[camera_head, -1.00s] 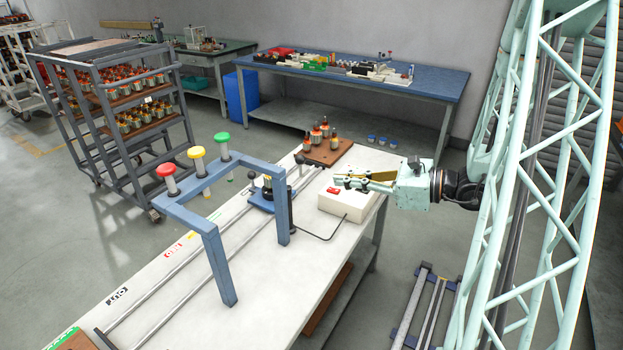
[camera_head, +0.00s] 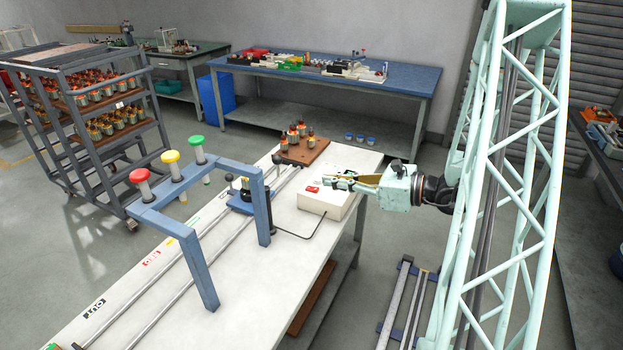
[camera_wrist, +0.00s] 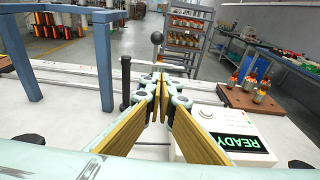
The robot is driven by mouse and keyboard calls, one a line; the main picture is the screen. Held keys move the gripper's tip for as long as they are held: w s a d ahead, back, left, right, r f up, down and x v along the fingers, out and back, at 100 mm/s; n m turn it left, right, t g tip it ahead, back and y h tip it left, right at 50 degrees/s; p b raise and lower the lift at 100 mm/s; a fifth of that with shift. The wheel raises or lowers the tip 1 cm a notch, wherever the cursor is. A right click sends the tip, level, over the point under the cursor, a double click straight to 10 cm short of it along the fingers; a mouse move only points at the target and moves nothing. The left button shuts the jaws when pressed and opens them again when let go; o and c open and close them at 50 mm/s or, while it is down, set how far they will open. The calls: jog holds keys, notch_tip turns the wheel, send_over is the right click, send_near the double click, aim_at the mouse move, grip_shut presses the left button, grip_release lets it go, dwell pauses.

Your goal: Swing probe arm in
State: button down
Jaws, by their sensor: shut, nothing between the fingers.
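My gripper (camera_head: 328,183) is shut and empty, above the white tester box (camera_head: 323,203). In the wrist view its fingertips (camera_wrist: 160,75) meet and point toward a grey rod with a dark ball knob (camera_wrist: 157,38). A black upright post (camera_wrist: 126,82) stands just left of the fingertips, apart from them. In the head view this post (camera_head: 268,217) stands beside the blue carriage (camera_head: 240,203) on the rails. I cannot tell for certain which part is the probe arm. The box display (camera_wrist: 238,143) reads READY in green; the fingers hide part of the box.
A blue frame (camera_head: 205,265) with red, yellow and green buttons spans the rails. A brown board (camera_head: 305,152) with several armatures sits at the bench's far end. A grey rack cart (camera_head: 85,110) stands behind. A cable runs from the box across the white bench (camera_head: 250,300).

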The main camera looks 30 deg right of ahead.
aim_at(283, 175)
jog(key=shift+b+x, duration=1.35)
jog(key=shift+x, duration=5.55)
jog(key=shift+a, duration=0.1)
